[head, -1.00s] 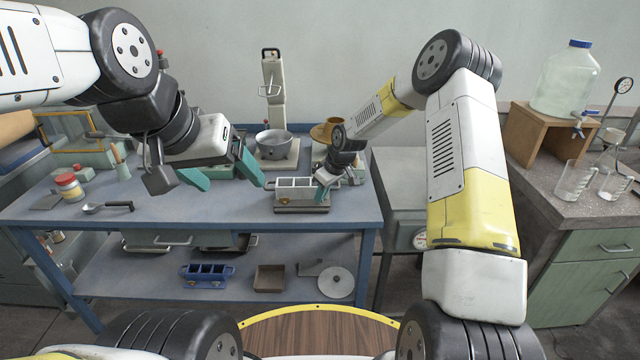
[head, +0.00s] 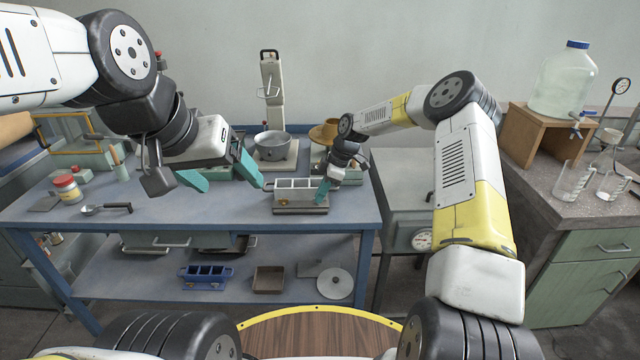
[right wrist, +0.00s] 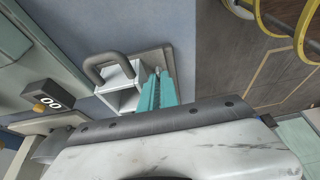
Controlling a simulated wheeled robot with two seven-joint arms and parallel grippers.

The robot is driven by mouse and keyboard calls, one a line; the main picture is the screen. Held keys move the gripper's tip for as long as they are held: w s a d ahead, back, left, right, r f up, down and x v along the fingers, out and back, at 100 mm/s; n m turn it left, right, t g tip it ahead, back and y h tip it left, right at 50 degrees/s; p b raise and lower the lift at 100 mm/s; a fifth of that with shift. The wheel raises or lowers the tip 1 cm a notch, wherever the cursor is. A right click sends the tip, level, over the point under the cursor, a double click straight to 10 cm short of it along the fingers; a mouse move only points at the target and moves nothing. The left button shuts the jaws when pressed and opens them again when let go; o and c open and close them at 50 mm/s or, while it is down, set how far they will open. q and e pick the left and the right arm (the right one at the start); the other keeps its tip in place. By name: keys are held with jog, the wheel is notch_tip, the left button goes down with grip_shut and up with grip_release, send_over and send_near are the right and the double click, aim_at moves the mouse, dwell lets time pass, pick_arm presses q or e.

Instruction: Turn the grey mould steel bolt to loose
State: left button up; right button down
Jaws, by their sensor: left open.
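The grey mould (head: 297,190), an open block with several compartments on a flat base, sits near the bench's front right. A handle-like loop and pale compartments of the mould (right wrist: 122,96) show in the right wrist view. My right gripper (head: 321,196) is at the mould's right end, and its teal fingers (right wrist: 157,88) lie close together there. A small grey piece, possibly the steel bolt (right wrist: 158,71), shows at their tips; I cannot tell whether they grip it. My left gripper (head: 232,187) is open and empty, left of the mould above the bench.
A metal bowl (head: 273,145) on a stand and a brown hat-shaped item (head: 326,132) are behind the mould. A blue mould (head: 206,276) is on the lower shelf. The bench front-centre is clear.

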dwell(0.5)
jog(key=c, duration=1.6)
grip_release()
